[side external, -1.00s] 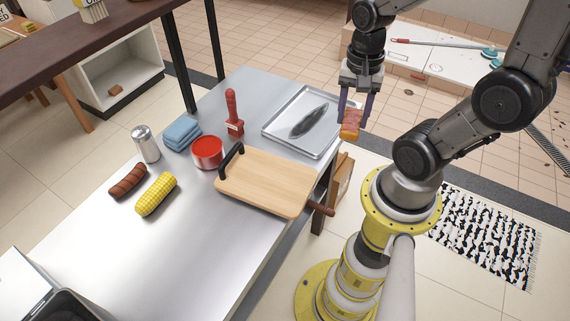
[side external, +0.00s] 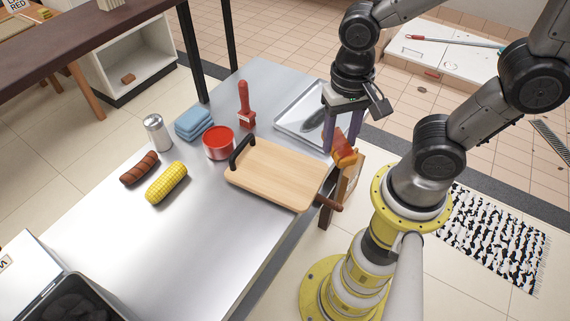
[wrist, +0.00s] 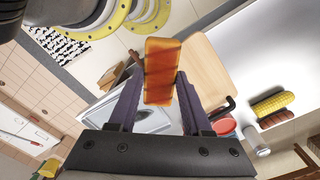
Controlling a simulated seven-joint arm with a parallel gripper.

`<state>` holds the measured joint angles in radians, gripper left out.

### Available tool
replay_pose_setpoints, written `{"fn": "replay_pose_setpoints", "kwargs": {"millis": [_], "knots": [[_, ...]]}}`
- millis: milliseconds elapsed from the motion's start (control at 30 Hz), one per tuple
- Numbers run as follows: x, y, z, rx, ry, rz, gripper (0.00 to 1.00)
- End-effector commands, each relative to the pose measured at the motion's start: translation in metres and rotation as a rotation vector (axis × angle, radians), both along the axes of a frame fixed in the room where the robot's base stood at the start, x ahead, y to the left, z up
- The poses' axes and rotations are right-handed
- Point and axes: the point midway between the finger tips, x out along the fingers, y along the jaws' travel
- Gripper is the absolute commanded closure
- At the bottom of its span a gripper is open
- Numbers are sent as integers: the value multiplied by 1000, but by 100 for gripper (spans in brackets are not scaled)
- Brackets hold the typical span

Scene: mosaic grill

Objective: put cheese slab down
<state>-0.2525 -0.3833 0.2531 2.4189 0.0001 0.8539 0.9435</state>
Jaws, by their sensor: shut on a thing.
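The cheese slab, an orange-brown block with darker bands (side external: 344,151), is held in my gripper (side external: 341,143) above the table's right edge, by the far right corner of the cutting board. My gripper is shut on it. In the wrist view the slab (wrist: 161,72) stands out lengthwise between the two purple fingers of my gripper (wrist: 156,80). The pale wooden cutting board (side external: 275,174) with a black handle lies bare on the table. The slab appears clear of the board.
A metal tray (side external: 286,126) holding a grey fish-like thing lies behind, partly hidden by my gripper. On the steel table (side external: 190,225) are a red bowl (side external: 218,142), red-handled tool (side external: 245,103), blue cloths (side external: 194,123), shaker (side external: 157,132), corn (side external: 167,183) and sausage (side external: 140,168). The front table is clear.

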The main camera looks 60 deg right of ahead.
Motion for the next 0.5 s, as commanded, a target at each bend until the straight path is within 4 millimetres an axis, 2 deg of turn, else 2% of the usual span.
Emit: {"fn": "replay_pose_setpoints", "kwargs": {"millis": [300,500], "knots": [[63,16,-30,0,3,-2,100],[88,22,-64,-1,5,-2,100]]}}
